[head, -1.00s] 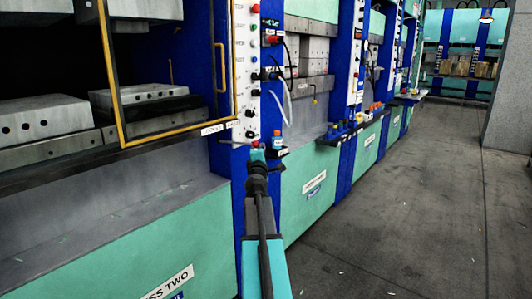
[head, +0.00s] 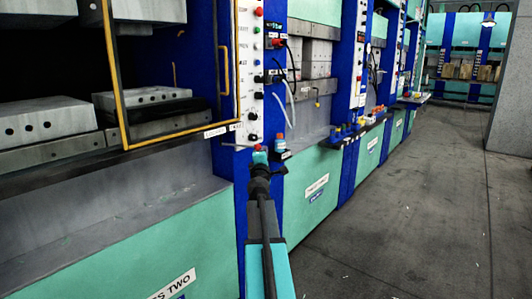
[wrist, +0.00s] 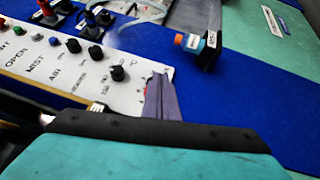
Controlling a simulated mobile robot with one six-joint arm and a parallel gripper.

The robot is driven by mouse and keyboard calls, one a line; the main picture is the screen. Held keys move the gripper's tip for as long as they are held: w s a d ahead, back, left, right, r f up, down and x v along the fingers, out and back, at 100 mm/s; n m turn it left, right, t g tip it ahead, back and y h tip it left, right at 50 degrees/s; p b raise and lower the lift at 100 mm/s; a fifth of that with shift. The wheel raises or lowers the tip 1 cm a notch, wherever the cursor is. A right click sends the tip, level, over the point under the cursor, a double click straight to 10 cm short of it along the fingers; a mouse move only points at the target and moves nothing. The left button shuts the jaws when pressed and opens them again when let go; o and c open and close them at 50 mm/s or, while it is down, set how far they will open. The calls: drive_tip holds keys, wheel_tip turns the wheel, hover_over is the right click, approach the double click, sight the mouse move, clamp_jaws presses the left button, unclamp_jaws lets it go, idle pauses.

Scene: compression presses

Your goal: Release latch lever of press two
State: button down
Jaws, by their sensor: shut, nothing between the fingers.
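Press two is the teal and blue machine at the left of the head view, with its name plate (head: 172,284) on the lower front. A thin grey bar (head: 234,147) shows at the foot of its control panel, left of my gripper; I cannot tell whether it is the latch lever. My gripper (head: 260,154) is at the panel's lower end, with a small red part just above its tip. In the wrist view my gripper's grey fingers (wrist: 160,98) are shut and empty, over the panel's end. A red bit shows beside them. Contact with anything cannot be told.
The control panel (head: 249,70) carries several knobs and buttons. A yellow-framed guard (head: 122,100) stands to its left. A small blue and orange bottle (head: 280,145) sits on a holder just right of my gripper. The grey floor (head: 400,210) at right is clear.

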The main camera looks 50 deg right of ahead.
drive_tip(key=s+a+f, duration=0.2)
drive_tip(key=s+a, duration=0.3)
drive_tip(key=s, duration=0.6)
drive_tip(key=shift+a, duration=0.4)
idle(0.4)
